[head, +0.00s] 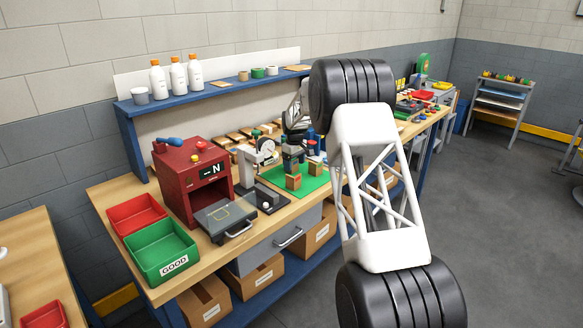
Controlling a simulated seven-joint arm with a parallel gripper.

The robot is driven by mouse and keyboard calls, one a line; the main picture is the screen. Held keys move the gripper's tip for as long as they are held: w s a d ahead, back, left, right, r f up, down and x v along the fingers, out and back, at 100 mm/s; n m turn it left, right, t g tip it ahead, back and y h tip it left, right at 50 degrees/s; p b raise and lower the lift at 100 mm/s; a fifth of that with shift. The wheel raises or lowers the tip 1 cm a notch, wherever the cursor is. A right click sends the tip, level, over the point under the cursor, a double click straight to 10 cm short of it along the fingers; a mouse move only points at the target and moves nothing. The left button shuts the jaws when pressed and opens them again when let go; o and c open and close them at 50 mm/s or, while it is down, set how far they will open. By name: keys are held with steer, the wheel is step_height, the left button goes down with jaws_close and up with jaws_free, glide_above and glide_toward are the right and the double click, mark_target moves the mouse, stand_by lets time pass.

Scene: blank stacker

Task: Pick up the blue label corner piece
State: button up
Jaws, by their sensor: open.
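Several brown wooden blocks stand on a green mat (273,174) on the workbench, one of them a front block (293,183) and one a right-hand block (315,169). Small coloured tops show on some blocks, but they are too small for me to tell which is the blue label corner piece. My gripper (293,152) hangs over the back left part of the mat, small and dark in the head view. It is open, with no piece visibly held. My white arm link hides the bench to the right of the mat.
A dial gauge stand (262,152) is close left of the mat. Further left are a red press (190,185) marked N, a green GOOD bin (160,252) and a red bin (136,214). A blue shelf (215,90) with white bottles runs behind.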

steer(key=shift+f, duration=1)
steer(key=shift+c, duration=0.4)
steer(key=c, duration=0.9)
steer(key=shift+r, duration=5)
